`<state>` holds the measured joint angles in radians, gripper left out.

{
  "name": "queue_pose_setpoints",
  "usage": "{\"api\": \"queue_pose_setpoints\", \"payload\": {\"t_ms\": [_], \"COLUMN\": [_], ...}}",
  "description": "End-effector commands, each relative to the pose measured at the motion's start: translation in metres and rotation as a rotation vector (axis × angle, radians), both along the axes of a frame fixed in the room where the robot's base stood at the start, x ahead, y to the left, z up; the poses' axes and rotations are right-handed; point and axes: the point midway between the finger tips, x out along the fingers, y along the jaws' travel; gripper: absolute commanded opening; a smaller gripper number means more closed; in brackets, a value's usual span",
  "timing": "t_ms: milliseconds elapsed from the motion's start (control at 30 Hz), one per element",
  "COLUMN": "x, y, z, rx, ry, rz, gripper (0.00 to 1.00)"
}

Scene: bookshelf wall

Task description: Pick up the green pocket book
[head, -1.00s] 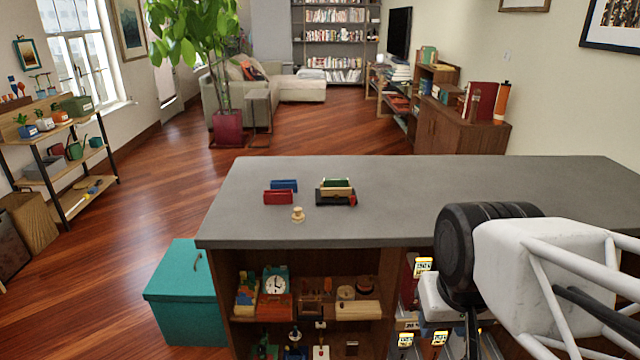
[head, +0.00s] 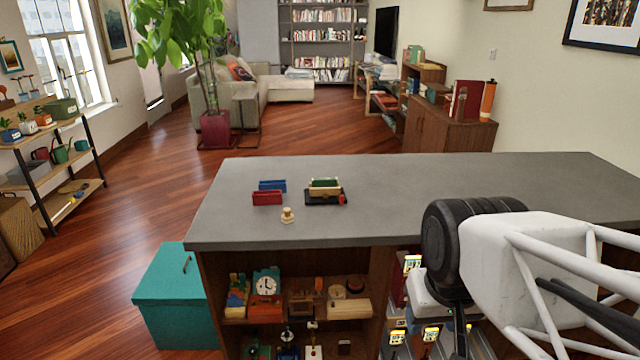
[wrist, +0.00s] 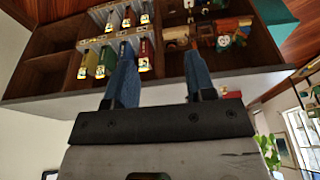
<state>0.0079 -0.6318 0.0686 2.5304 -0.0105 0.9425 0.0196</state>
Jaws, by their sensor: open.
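In the wrist view my gripper (wrist: 160,58) is open, its two blue fingers apart and nothing visible between them. Beyond the fingers, a shelf compartment holds a row of slim upright book-like items with yellow picture labels. One is green (wrist: 106,60), near a red one (wrist: 146,54) and a yellow one; the left finger partly covers the row. In the head view the labelled items show only partly, behind my arm. A separate small green block-like item (head: 324,183) sits at a black base on the grey counter (head: 420,195). I cannot tell which green thing is the pocket book.
A red block (head: 267,198), a blue block (head: 272,185) and a pale wooden knob (head: 287,215) stand on the counter. Toys and a clock (head: 266,284) fill the shelf below. A teal box (head: 180,300) stands on the floor at left. The counter's right half is clear.

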Motion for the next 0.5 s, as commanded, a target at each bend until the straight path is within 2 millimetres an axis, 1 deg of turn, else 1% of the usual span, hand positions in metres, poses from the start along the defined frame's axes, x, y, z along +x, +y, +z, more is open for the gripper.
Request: {"api": "queue_pose_setpoints", "payload": {"t_ms": [167,267,367,500], "x": [0.011,0.023,0.04,0.069], "y": [0.0,0.001,0.002,0.003], "z": [0.006,0.013,0.021,0.036], "rx": [0.005,0.012,0.021,0.035], "ry": [0.003,0.008,0.014,0.021], "rz": [-0.021,-0.047,-0.082,-0.142], "gripper": [0.5,0.5,0.5,0.5]}}
